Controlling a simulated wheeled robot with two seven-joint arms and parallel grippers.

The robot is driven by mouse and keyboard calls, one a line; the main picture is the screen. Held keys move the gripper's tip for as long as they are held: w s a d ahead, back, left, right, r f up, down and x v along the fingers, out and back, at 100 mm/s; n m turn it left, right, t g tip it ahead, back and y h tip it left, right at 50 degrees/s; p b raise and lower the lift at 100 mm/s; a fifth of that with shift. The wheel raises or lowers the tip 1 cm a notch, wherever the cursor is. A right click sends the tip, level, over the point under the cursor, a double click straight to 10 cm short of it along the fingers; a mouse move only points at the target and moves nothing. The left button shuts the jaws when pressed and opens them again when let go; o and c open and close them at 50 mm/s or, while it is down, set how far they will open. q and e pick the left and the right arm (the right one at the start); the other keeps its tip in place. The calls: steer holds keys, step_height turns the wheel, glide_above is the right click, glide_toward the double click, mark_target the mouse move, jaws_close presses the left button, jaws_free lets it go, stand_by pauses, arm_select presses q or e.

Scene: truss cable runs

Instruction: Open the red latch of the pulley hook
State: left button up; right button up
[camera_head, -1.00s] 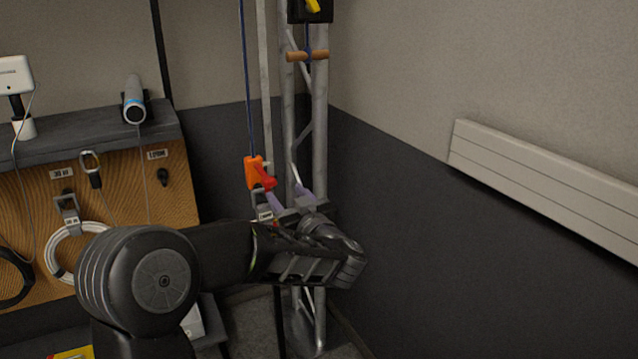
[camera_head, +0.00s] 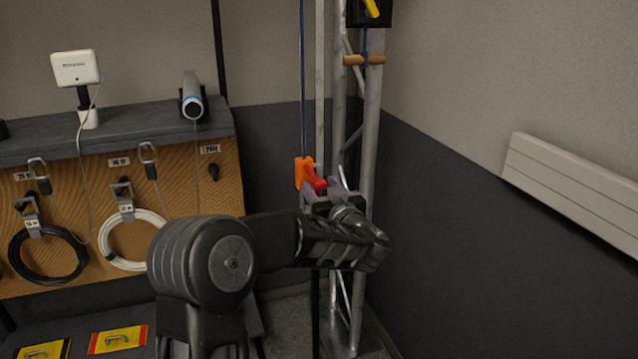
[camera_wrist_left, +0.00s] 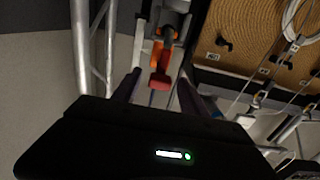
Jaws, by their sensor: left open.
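The orange pulley hook (camera_head: 304,170) hangs on a blue rope in front of the metal truss. Its red latch (camera_head: 316,181) sticks out at the right, toward my gripper. My left gripper (camera_head: 325,180) is open, with its purple-grey fingers pointing up at the latch. In the left wrist view the red latch (camera_wrist_left: 160,82) lies between the two dark fingertips (camera_wrist_left: 158,85), with the orange hook body (camera_wrist_left: 158,55) behind it. I cannot tell whether a finger touches the latch. My right gripper is not in view.
The truss (camera_head: 371,140) stands directly behind the hook, with a wooden handle (camera_head: 363,60) tied higher up. At the left, a pegboard (camera_head: 190,180) holds coiled cables under a dark shelf (camera_head: 120,127). A white radiator (camera_head: 570,170) is on the right wall.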

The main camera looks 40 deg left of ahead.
arm_select(q)
steer(key=shift+x, duration=0.8)
jaws_close()
stand_by(0.9)
